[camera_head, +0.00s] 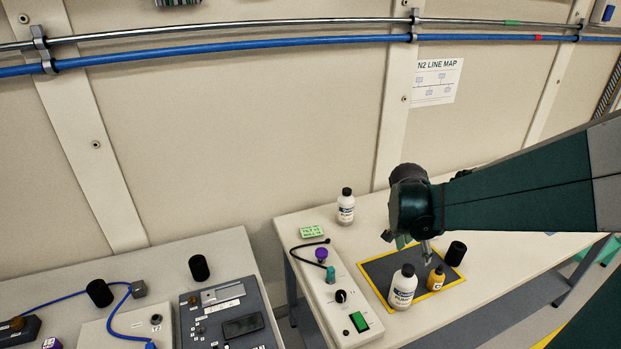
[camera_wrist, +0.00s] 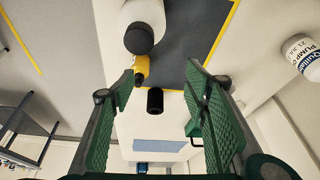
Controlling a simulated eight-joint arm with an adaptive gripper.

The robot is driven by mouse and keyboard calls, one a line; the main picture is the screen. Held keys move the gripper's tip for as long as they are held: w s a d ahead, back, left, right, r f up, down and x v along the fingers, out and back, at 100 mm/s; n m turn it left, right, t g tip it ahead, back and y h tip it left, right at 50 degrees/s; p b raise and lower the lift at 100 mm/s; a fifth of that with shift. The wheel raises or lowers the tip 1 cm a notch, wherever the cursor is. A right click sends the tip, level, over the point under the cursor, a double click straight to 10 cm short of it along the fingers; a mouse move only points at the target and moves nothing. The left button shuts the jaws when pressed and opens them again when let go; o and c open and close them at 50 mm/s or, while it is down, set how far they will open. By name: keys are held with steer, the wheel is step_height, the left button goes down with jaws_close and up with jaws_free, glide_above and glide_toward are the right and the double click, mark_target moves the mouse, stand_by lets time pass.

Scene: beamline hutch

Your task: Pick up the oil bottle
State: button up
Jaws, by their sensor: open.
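A white bottle with a black cap (camera_head: 346,207) stands at the back left of the right table; in the wrist view its label (camera_wrist: 304,58) shows the start "PUMP O", well outside my jaws. Another white, dark-capped bottle (camera_head: 403,289) stands on the dark mat, its label too small to read surely; it also shows in the wrist view (camera_wrist: 146,14). A small yellow bottle (camera_head: 435,280) stands beside it, partly behind a finger in the wrist view (camera_wrist: 142,68). My gripper (camera_head: 428,256) is open and empty above the mat, near the yellow bottle.
The yellow-edged mat (camera_head: 378,268) lies on the right table. A black cylinder (camera_head: 456,253) stands at its right edge. A control box (camera_head: 338,302) with knobs and a cable lies left of the mat. The left table (camera_head: 224,256) holds several devices, beyond a gap.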

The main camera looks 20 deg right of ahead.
mark_target(441, 266)
steer(key=d+f+m, duration=0.1)
steer(key=d+f, duration=0.1)
steer(key=d, duration=0.1)
steer(key=s+d+f+m+g+b, duration=0.1)
steer(key=d+f+m, duration=0.1)
steer(key=s+d+f+m, duration=0.1)
steer(key=d+f, duration=0.1)
steer(key=d, duration=0.1)
steer(key=shift+s+d+f+g, duration=0.25)
steer(key=shift+d+g, duration=0.05)
steer(key=shift+g, duration=0.1)
steer(key=shift+s+d+f+m, duration=0.25)
steer(key=shift+d+f+m, duration=0.15)
steer(key=shift+d, duration=0.1)
steer(key=shift+b+x, duration=0.55)
steer(key=shift+x, duration=0.7)
steer(key=shift+f, duration=0.15)
steer(key=shift+b+x, duration=0.95)
steer(key=shift+x, duration=1.55)
steer(key=shift+s, duration=0.1)
steer(key=shift+c, duration=0.4)
